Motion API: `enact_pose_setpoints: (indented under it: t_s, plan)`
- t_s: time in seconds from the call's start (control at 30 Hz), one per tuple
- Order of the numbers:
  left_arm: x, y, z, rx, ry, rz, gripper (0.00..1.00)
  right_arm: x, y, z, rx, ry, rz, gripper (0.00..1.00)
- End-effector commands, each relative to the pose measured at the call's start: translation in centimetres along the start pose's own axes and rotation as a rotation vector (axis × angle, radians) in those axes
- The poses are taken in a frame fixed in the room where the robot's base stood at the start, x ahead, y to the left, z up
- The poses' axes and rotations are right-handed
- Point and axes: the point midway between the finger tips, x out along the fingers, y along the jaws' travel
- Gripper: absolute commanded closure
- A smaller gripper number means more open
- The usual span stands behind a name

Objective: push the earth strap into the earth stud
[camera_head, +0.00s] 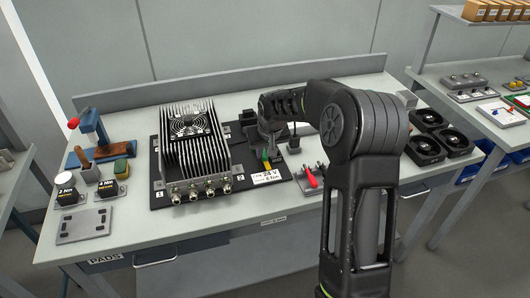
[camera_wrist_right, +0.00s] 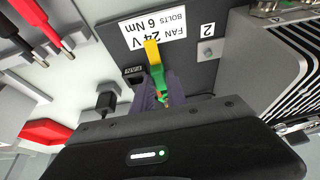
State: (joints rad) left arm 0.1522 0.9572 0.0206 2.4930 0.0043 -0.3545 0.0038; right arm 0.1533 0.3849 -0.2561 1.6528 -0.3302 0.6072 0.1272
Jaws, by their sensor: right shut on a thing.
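The earth strap is a short green and yellow piece (camera_wrist_right: 155,62) in the right wrist view. Its yellow end points up in that view, and its green part sits between my right fingers. My right gripper (camera_wrist_right: 158,97) is shut on it. In the head view the strap (camera_head: 266,161) shows just below my right gripper (camera_head: 268,140), over the black base plate (camera_head: 160,200) to the right of the finned unit. I cannot make out the earth stud for certain, nor whether the strap touches it. My left gripper is not in view.
The finned heatsink unit (camera_head: 200,150) with its fan stands left of my right gripper. A label card (camera_head: 268,177) and a red-handled lead (camera_head: 311,176) lie nearby. Several black fans (camera_head: 430,148) are at the right. The bench front is largely clear.

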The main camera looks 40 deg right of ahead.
Motion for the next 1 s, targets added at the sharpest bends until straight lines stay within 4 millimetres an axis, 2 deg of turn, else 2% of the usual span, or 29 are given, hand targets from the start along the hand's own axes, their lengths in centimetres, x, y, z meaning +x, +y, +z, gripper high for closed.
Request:
enact_pose_setpoints:
  t_s: [1.0]
  plan:
    - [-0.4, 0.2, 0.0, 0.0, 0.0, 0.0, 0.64, 1.0, 0.0, -2.4, 0.0, 0.001, 0.0, 1.0]
